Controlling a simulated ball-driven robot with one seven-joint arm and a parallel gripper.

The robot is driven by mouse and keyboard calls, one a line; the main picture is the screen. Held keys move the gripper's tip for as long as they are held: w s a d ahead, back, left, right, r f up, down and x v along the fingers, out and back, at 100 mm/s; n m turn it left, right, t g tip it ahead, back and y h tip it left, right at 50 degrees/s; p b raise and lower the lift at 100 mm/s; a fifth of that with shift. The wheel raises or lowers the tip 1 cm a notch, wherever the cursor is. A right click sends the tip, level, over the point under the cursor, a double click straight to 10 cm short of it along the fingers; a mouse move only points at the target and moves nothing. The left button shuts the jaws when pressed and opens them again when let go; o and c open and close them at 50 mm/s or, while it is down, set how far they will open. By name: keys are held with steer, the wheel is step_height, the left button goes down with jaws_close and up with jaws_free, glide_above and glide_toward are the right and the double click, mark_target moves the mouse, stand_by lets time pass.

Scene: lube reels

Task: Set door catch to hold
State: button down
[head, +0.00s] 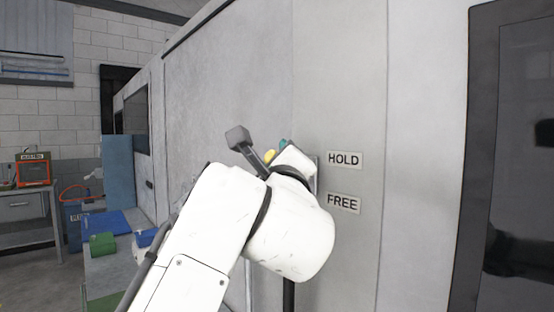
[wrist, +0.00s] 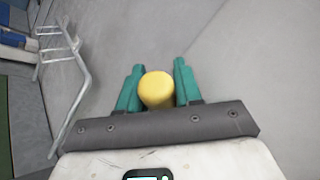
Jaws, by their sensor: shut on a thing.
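The door catch shows as a yellow round knob (wrist: 157,90) in the wrist view, between the teal fingers of my gripper (wrist: 157,84). My gripper is shut on this knob. In the head view the yellow knob (head: 269,155) is mostly hidden by my white wrist, and only part of my gripper (head: 277,148) shows. It is at the grey panel (head: 340,80), left of and slightly above the HOLD label (head: 344,160). The FREE label (head: 342,203) sits below HOLD. A narrow upright plate edge (head: 316,172) shows just left of the labels, mostly covered by my arm.
A dark framed window (head: 510,160) is at the right. A bent metal rail (wrist: 65,80) stands left of my gripper in the wrist view. At the left are green (head: 102,243) and blue blocks and a bench (head: 30,215) with an orange-framed box (head: 34,170).

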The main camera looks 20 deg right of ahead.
steer(key=shift+w, duration=0.1)
stand_by(0.5)
steer(key=c, duration=0.8)
jaws_free()
steer(key=shift+d, duration=0.1)
steer(key=shift+c, duration=0.2)
steer(key=b+v, duration=0.3)
steer(key=v, duration=0.7)
steer(key=shift+s, duration=0.4)
steer(key=shift+a, duration=0.2)
